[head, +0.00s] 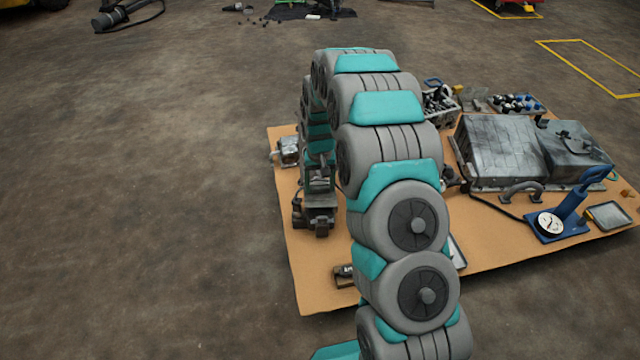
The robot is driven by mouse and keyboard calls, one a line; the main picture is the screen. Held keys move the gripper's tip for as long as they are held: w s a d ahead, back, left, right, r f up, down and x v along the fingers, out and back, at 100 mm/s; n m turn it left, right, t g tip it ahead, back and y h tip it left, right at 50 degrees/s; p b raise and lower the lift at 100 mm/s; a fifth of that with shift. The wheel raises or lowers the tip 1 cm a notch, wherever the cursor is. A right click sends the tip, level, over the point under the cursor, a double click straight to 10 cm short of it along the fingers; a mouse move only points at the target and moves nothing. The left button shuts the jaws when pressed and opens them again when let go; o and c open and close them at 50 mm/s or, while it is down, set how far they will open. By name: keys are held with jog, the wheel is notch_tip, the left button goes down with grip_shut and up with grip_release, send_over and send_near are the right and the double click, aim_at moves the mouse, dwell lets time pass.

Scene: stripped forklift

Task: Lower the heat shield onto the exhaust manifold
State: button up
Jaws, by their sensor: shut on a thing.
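My gripper (318,226) hangs from my arm, pointing down above the left part of the brown mat. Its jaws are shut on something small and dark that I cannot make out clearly. I cannot tell the heat shield for certain in this view. A small silvery metal part (288,151) lies at the mat's left edge, behind and left of my gripper. I cannot tell whether it belongs to the exhaust manifold. My arm hides much of the mat's middle.
The brown mat (290,262) holds a large grey metal block (497,150), a blue stand with a round dial (560,222), a shallow tray (608,215) and a crate of small parts (438,103). A small dark item (343,274) lies near the front. The floor at left is clear.

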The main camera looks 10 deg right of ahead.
jog(key=shift+f, duration=0.15)
dwell(0.8)
jog(key=shift+f+b, duration=0.3)
jog(key=shift+f, duration=1.55)
jog(key=o, duration=1.5)
jog(key=shift+o, duration=0.2)
notch_tip(320, 180, up, 8)
jog(key=shift+s+f, duration=0.1)
